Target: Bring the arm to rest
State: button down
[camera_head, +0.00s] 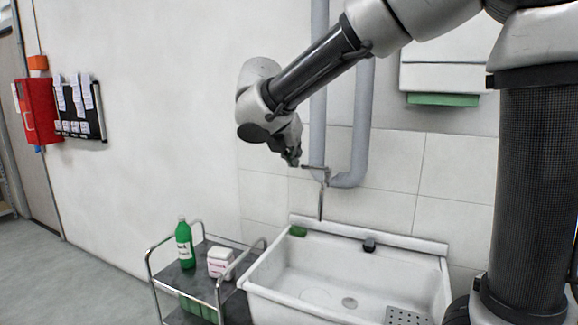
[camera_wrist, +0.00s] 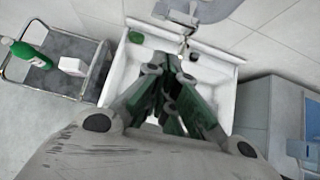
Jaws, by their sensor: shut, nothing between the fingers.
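My arm reaches from the right across the upper middle of the head view. My gripper (camera_head: 294,160) hangs at its end, in front of the tiled wall and close to the faucet (camera_head: 321,180) in the picture; whether they touch I cannot tell. In the wrist view my gripper (camera_wrist: 168,75) is shut and empty, above the white sink (camera_wrist: 228,75). The sink (camera_head: 350,279) stands below the gripper in the head view.
A trolley (camera_head: 222,274) left of the sink bears a green bottle (camera_head: 185,243) and a white box (camera_head: 220,262). A green sponge (camera_head: 298,231) and a dark object (camera_head: 369,244) lie on the sink's back edge. A towel dispenser (camera_head: 445,70) hangs upper right. Floor at left is clear.

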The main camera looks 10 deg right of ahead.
jog(key=s+d+f+m+g+y, duration=0.1)
jog(key=s+d+f+m+g, duration=0.1)
jog(key=s+f+m, duration=0.3)
jog(key=s+d+f+m+g, duration=0.1)
jog(key=s+d+f+m, duration=0.2)
jog(key=m, duration=0.4)
jog(key=s+d+m+y, duration=0.2)
jog(key=s+d+m, duration=0.5)
jog(key=s, duration=0.3)
jog(key=s+d+m+y, duration=0.2)
jog(key=s+d+m, duration=0.6)
jog(key=s+m, duration=0.2)
jog(key=shift+s+r, duration=0.15)
jog(key=shift+r, duration=0.2)
